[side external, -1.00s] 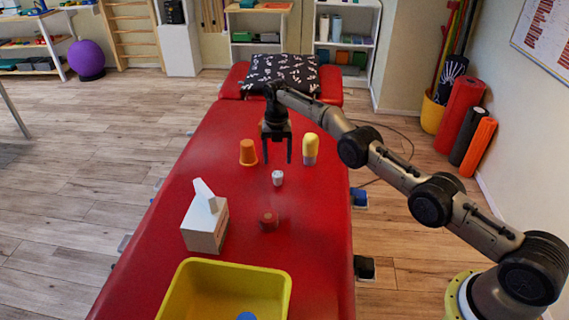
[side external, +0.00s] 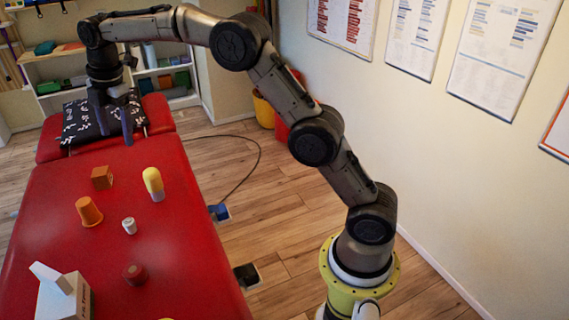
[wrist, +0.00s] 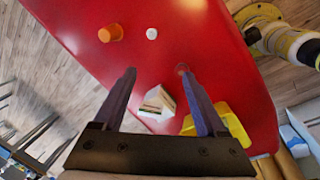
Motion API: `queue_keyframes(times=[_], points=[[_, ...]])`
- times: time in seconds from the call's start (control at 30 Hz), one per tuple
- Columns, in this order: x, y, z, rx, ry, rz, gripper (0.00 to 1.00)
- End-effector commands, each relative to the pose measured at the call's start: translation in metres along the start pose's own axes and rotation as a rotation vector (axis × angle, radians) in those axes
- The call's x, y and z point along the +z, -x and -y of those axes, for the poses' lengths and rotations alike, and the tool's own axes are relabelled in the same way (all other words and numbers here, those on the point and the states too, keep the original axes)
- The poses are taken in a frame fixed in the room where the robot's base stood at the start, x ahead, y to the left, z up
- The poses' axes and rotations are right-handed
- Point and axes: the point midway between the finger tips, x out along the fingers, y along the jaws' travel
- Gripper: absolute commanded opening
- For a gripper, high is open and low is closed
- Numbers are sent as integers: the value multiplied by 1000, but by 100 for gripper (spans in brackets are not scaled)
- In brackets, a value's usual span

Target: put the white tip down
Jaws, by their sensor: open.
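The white tip (side external: 129,225) is a small pale cylinder standing on the red treatment table (side external: 60,225) in the side view. In the wrist view the white tip (wrist: 151,33) shows as a small white round shape, apart from my fingers. My gripper (side external: 113,128) is open and empty, raised near the far end of the table by the patterned pillow. In the wrist view the two fingers of my gripper (wrist: 157,72) are spread with nothing between them that they touch.
Around the tip stand an orange cup (side external: 89,211), an orange-brown cube (side external: 102,177), a yellow-topped piece (side external: 153,184) and a dark red cylinder (side external: 134,274). A yellow bin (wrist: 237,130) shows in the wrist view.

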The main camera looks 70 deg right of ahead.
Motion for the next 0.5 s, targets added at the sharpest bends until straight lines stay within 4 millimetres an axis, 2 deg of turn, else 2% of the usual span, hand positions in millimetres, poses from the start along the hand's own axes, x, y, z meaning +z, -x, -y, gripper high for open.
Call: queue_keyframes(times=[0.03, 0.2, 0.33, 0.5], points=[[1, 22, 16, 18, -75, -1, 74], [2, 72, 72, 70, -341, -12, 74], [3, 100, 123, 107, -543, -30, 74], [4, 120, 196, 154, -809, -66, 74]])
